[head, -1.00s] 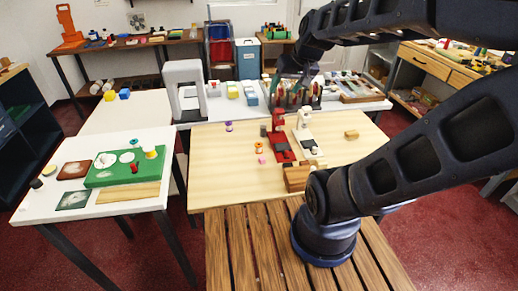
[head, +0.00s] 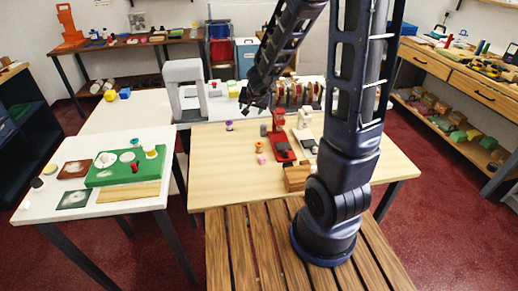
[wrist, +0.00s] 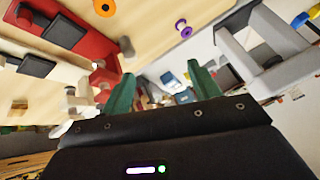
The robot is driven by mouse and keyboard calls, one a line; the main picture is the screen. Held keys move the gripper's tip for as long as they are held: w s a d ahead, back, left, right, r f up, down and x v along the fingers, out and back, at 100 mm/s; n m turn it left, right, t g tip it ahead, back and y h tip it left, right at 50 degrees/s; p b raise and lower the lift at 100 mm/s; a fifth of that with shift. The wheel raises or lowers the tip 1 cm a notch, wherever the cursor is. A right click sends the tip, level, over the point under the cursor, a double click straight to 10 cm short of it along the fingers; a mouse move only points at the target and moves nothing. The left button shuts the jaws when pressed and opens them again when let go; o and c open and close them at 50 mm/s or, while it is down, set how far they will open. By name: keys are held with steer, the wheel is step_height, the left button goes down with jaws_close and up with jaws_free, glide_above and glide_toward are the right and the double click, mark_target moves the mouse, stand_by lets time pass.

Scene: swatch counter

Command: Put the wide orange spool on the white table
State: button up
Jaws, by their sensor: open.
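An orange spool (head: 259,146) stands on the light wooden table, left of the red stand; the wrist view shows an orange spool at the top edge (wrist: 104,7). The white table (head: 130,209) is at the left front. My gripper (head: 256,98) is beyond the orange spool, over the back of the wooden table. Its two green fingers are spread in the wrist view (wrist: 163,88), with nothing held between them.
A purple spool (head: 229,126) and a pink spool (head: 262,160) stand near the orange one. A red stand (head: 280,140) and a white stand (head: 304,135) are to the right.

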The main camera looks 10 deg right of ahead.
mark_target(259, 144)
steer(key=shift+w+d+f+m+g+h, duration=0.1)
steer(key=shift+d+f+m+g+h, duration=0.3)
steer(key=shift+f, duration=2.9)
steer(key=shift+s+d+f+m+g+h, duration=0.1)
steer(key=shift+d+f+g+h, duration=0.6)
steer(key=shift+f, duration=2.65)
steer(key=shift+w+d+f+m+g+h, duration=0.15)
steer(key=shift+d+f+g+h, duration=0.35)
steer(key=shift+f, duration=2.8)
steer(key=shift+d, duration=0.1)
steer(key=c, duration=1.1)
steer(key=shift+r, duration=0.2)
step_height(259, 144, up, 19)
steer(key=shift+n+t+y, duration=0.3)
steer(key=shift+n+y, duration=0.1)
steer(key=shift+n, duration=0.55)
steer(key=w+d+f, duration=0.1)
steer(key=w+d, duration=0.2)
steer(key=w, duration=0.4)
steer(key=w+d+f, duration=0.2)
steer(key=w+d, duration=0.2)
steer(key=w, duration=0.4)
steer(key=w+d+f, duration=0.1)
steer(key=w+d, duration=0.3)
steer(key=w, duration=0.3)
steer(key=shift+w+f, duration=0.35)
